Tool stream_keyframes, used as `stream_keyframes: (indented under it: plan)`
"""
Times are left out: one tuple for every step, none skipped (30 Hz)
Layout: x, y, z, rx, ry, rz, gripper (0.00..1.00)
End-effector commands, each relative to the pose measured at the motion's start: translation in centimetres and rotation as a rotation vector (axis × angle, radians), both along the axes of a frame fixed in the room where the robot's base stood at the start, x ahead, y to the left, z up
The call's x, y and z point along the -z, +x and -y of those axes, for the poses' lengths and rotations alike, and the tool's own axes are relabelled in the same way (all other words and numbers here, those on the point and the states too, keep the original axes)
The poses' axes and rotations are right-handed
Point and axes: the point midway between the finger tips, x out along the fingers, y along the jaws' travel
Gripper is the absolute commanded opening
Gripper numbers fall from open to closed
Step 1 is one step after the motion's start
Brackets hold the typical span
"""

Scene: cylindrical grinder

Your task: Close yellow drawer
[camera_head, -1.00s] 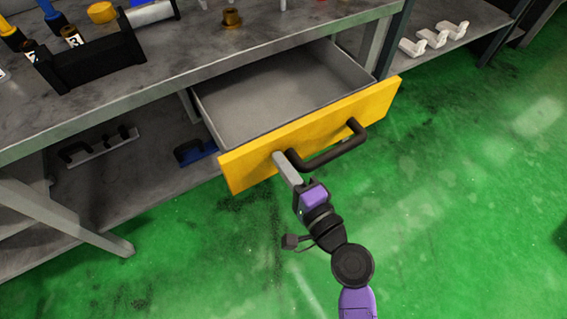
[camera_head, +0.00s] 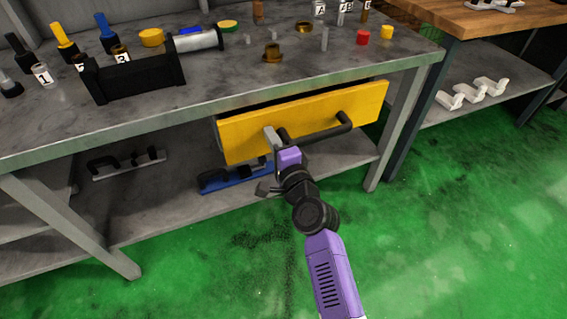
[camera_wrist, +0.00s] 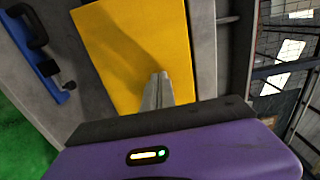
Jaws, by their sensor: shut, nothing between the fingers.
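The yellow drawer (camera_head: 240,136) sits under the workbench top, with its front close to the bench edge. A narrow dark gap shows above its front, and its inside is hidden from the head view. Its black bar handle (camera_head: 325,134) is on the front. My gripper (camera_head: 270,136) is shut and empty, with its fingertips at the yellow front, just left of the handle's left end. In the wrist view the yellow front (camera_wrist: 125,50) fills the middle, and the shut fingers (camera_wrist: 160,80) reach to it and appear to touch it.
The workbench top (camera_head: 220,85) carries a black fixture (camera_head: 130,78), numbered holders and small coloured parts. A lower shelf (camera_head: 160,195) holds a blue-based tool (camera_head: 235,178). A bench leg (camera_head: 405,120) stands right of the drawer. The green floor in front is clear.

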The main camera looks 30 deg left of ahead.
Motion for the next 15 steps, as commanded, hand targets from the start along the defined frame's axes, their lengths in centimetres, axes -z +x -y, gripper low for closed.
stream_keyframes:
  plan:
    - [0.3, 0.6, -0.9, -0.001, 0.000, 0.003, 0.00]
    - [0.3, 1.0, -1.2, -0.001, 0.000, 0.002, 0.00]
    - [0.3, 1.3, -1.7, -0.001, 0.000, 0.001, 0.00]
    - [0.3, 1.6, -2.0, -0.001, 0.001, 0.001, 0.00]
    - [0.3, 1.8, -2.3, -0.001, 0.001, 0.001, 0.00]
    - [0.3, 2.0, -2.6, -0.001, 0.000, 0.000, 0.00]
    - [0.2, 2.2, -2.8, -0.001, 0.000, 0.000, 0.00]
    - [0.2, 2.4, -3.0, 0.000, 0.000, 0.000, 0.00]
    - [0.2, 2.5, -3.2, 0.000, -0.001, -0.001, 0.00]
    - [0.2, 2.6, -3.3, 0.000, 0.000, 0.000, 0.00]
    - [0.1, 2.7, -3.4, 0.000, 0.000, 0.000, 0.00]
    - [0.1, 2.8, -3.5, 0.001, 0.000, 0.000, 0.00]
    - [0.0, 2.9, -3.6, 0.001, 0.001, 0.001, 0.00]
    - [0.0, 2.9, -3.6, 0.001, 0.001, 0.001, 0.00]
    - [-0.1, 3.0, -3.7, 0.001, 0.001, 0.001, 0.00]
